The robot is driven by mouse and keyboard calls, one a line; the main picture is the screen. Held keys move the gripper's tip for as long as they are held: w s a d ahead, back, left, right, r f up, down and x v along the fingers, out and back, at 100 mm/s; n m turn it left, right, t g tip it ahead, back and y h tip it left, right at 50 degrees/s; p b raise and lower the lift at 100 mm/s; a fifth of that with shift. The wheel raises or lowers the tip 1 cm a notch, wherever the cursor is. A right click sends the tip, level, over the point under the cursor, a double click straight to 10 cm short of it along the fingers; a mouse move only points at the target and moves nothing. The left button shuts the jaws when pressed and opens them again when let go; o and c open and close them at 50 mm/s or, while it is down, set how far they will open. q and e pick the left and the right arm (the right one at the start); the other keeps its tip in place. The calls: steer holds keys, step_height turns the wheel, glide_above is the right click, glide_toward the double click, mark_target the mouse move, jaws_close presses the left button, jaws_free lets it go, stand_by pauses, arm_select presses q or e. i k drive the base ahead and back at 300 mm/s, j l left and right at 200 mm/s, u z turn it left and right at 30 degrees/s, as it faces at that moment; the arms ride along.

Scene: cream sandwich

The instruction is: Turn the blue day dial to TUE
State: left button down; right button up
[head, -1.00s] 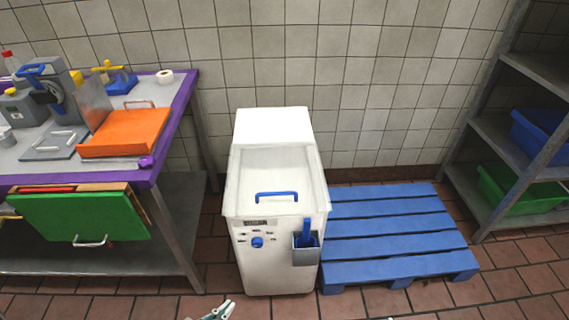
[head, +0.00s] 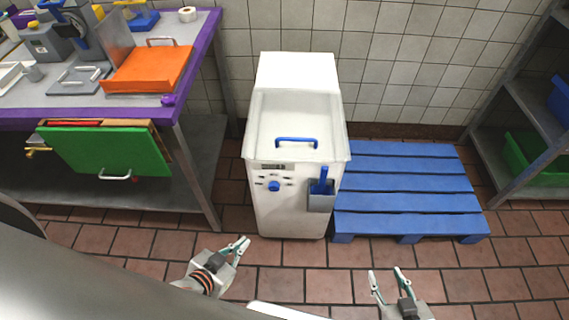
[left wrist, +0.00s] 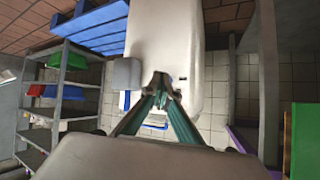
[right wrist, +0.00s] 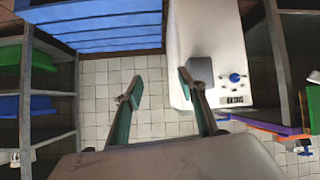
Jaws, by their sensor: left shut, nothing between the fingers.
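The blue day dial (head: 274,186) is on the upper front panel of the white machine (head: 290,218), among small dark labels too small to read. The dial also shows in the right wrist view (right wrist: 235,77). I cannot tell which day it points to. My left gripper (head: 243,245) is shut and empty, in front of the machine and below the dial in the head view. In the left wrist view its fingertips (left wrist: 161,82) meet in front of the white body, and the dial cannot be made out. My right gripper (head: 385,272) is open and empty, right of the machine's front.
A grey holder (head: 320,202) with a blue scoop hangs right of the dial. A blue pallet (head: 410,187) lies right of the machine. A purple-edged table (head: 90,115) with a hanging green board (head: 105,150) stands left. Bare tiled floor lies in front.

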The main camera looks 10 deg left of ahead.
mark_target(273, 186)
steer(key=l+u, duration=0.2)
steer(key=l, duration=0.25)
steer(key=l+u, duration=0.25)
steer(key=l, duration=0.2)
steer(key=k+l+u, duration=0.2)
steer(key=l, duration=0.2)
steer(key=l+u, duration=0.2)
steer(key=l, duration=0.25)
steer(key=k+l+u, duration=0.2)
steer(key=l, duration=0.15)
